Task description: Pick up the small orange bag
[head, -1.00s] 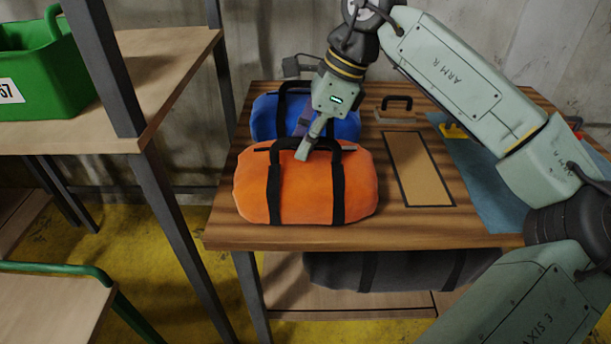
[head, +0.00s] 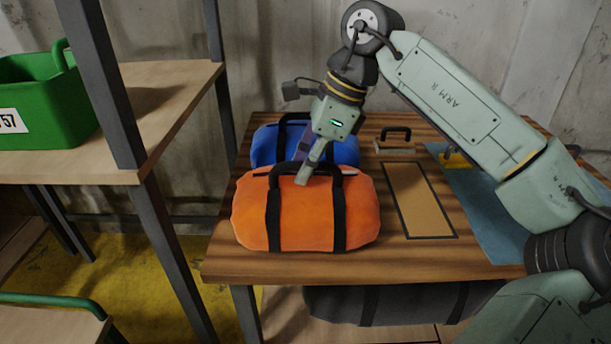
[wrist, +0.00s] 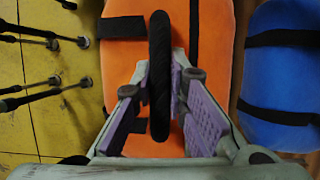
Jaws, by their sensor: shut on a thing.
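The orange bag (head: 305,215) with black straps lies on the wooden table, near its front left, in the head view. My gripper (head: 302,180) points down at the top of the bag and is shut on its black handle. In the wrist view the handle (wrist: 159,75) stands between the purple finger pads of my gripper (wrist: 160,105), with the orange fabric (wrist: 124,70) behind. The bag sits level; I cannot tell whether its underside touches the table. My gripper hides part of the handle in the head view.
A blue bag (head: 345,148) lies close behind the orange one. A framed tan panel (head: 419,200), a black-handled item (head: 394,141) and a blue mat (head: 480,215) are to the right. A grey bag (head: 400,303) lies below. A shelf post (head: 105,85) and green bin (head: 45,110) stand left.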

